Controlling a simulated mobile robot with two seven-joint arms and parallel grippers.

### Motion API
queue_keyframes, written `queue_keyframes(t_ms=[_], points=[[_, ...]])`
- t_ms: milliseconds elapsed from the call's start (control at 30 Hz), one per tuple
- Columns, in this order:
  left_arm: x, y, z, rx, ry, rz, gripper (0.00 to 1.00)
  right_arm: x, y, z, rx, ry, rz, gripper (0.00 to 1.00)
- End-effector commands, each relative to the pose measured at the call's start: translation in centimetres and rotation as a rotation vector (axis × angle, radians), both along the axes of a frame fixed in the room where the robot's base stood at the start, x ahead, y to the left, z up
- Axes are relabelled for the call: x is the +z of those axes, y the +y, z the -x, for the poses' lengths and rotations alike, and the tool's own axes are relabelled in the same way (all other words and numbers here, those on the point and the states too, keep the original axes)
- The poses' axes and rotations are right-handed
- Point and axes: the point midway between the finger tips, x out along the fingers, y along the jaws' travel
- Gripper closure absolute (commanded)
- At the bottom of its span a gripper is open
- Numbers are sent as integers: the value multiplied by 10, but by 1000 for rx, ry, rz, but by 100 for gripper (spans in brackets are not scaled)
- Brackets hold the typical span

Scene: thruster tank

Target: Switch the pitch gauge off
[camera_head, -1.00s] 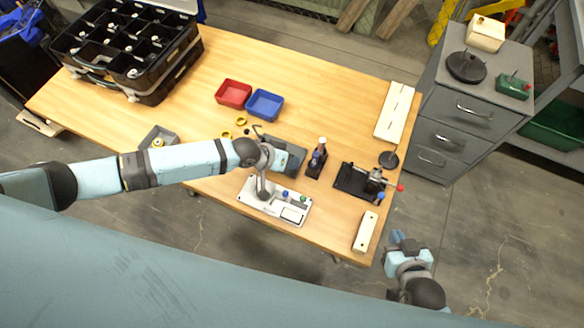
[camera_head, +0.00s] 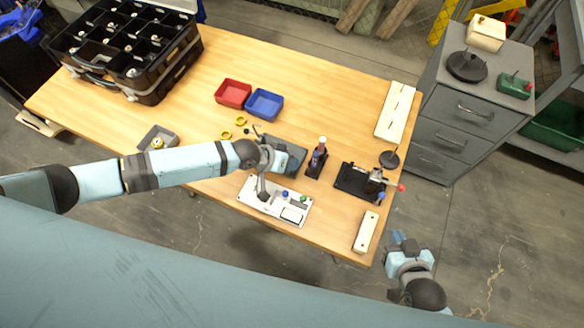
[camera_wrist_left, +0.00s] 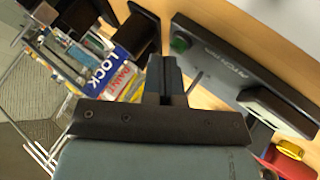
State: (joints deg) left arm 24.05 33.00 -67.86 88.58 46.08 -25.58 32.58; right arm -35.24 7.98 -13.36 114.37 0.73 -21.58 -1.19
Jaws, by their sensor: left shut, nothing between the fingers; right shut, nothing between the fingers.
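The pitch gauge, a dark grey slab (camera_head: 294,155), lies on the wooden table partly behind my left wrist in the head view. In the left wrist view the pitch gauge (camera_wrist_left: 222,70) shows pale lettering, a green button (camera_wrist_left: 181,43) at one end and a raised, light-edged block at the other. My left gripper (camera_head: 262,190) is shut and empty, near the gauge and over the edge of a white panel. Its fingers (camera_wrist_left: 171,70) show beside the gauge's button end; contact cannot be told. My right gripper (camera_head: 398,238) is shut and empty, off the table's front right corner.
The white panel (camera_head: 252,203) carries blue and green knobs. A bottle in a dark stand (camera_head: 316,163) and a black fixture with a red knob (camera_head: 355,181) stand right of the gauge. Red (camera_head: 233,93) and blue (camera_head: 264,104) trays and yellow rings lie behind.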

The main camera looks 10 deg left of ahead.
Motion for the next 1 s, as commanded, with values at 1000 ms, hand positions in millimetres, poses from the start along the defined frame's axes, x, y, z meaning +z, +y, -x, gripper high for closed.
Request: queue_keyframes(t_ms=[1000], points=[[10,0,0,0,0,0,100,10,1,0,1,2,0,100]])
